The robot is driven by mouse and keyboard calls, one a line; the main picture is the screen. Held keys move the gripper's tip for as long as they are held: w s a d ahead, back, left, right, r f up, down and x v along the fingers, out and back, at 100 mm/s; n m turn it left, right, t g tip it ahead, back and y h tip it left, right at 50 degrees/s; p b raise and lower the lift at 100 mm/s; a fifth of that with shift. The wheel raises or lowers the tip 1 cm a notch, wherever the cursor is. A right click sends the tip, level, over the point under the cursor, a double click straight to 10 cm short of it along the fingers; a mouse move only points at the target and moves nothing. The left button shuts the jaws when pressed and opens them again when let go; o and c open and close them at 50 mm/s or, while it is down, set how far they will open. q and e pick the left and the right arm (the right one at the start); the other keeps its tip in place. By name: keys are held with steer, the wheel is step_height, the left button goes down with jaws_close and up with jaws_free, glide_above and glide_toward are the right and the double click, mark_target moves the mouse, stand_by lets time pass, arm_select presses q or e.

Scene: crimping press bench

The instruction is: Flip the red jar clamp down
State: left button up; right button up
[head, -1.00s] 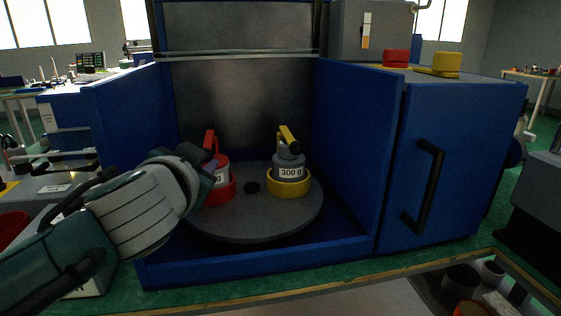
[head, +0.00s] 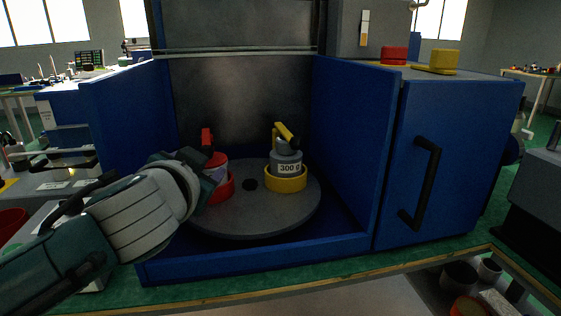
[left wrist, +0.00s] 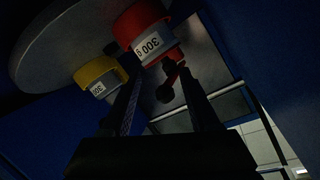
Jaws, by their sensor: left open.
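The red jar (head: 217,166) stands in a red holder (head: 226,187) on the left of the grey turntable (head: 255,215). Its red clamp handle (head: 206,138) sticks up above it. My left gripper (head: 210,172) is beside the jar, hiding its left part. There the red clamp (left wrist: 171,73) appears between the open fingers of my left gripper (left wrist: 160,77); contact cannot be told. My right gripper is out of view.
A grey jar (head: 287,162) with a yellow clamp (head: 284,132) stands in a yellow holder (head: 286,184) right of the red jar. Blue walls (head: 345,150) enclose the turntable on both sides. A blue cabinet door with a black handle (head: 428,182) is at the right.

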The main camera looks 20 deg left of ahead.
arm_select(q)
steer(key=p+v, duration=0.1)
steer(key=v, duration=0.9)
stand_by(0.3)
steer(key=s+d+r+g+h+p, duration=0.3)
steer(key=s+r+g+p, duration=0.3)
steer(key=s+p, duration=0.55)
steer(key=s+d+r+g+h+p, duration=0.3)
steer(key=s+r+g+p, duration=0.2)
steer(key=s+r+p, duration=0.65)
step_height(320, 180, up, 30)
steer(key=w+p, duration=0.2)
steer(key=p, duration=3.2)
steer(key=shift+r+t+p, duration=0.15)
steer(key=shift+t+p, duration=0.15)
steer(key=shift+p, duration=0.05)
